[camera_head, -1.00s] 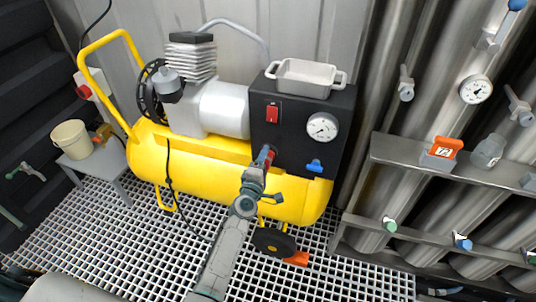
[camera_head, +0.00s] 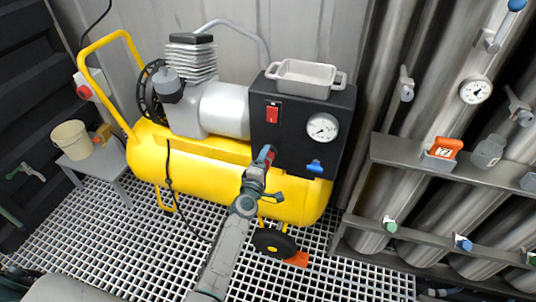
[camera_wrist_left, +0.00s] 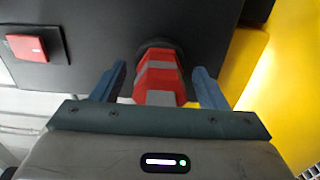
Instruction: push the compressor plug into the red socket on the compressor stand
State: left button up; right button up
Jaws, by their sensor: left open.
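My left gripper (camera_head: 263,160) reaches up to the black front panel of the yellow compressor. In the left wrist view its two blue fingers (camera_wrist_left: 160,70) are open, one on each side of a red plug-like piece with grey bands (camera_wrist_left: 160,82), with visible gaps. This piece stands out from a dark round collar on the black panel (camera_wrist_left: 105,30). I cannot tell how deep it sits in the collar, and its near end is partly hidden by the gripper body. In the head view it is mostly hidden by the gripper. My right gripper is not in view.
A red switch (camera_head: 272,113), a gauge (camera_head: 322,127) and a blue knob (camera_head: 315,166) are on the panel. A white tray (camera_head: 304,77) sits on top. A black cable (camera_head: 168,178) hangs over the yellow tank (camera_head: 190,172). A steel rack (camera_head: 400,154) stands at right.

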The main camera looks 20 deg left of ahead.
pick_arm(q)
jog(key=c, duration=1.3)
jog(key=shift+s+f, duration=0.1)
jog(key=shift+s, duration=0.6)
jog(key=shift+s+a, duration=0.1)
jog(key=shift+s, duration=2.2)
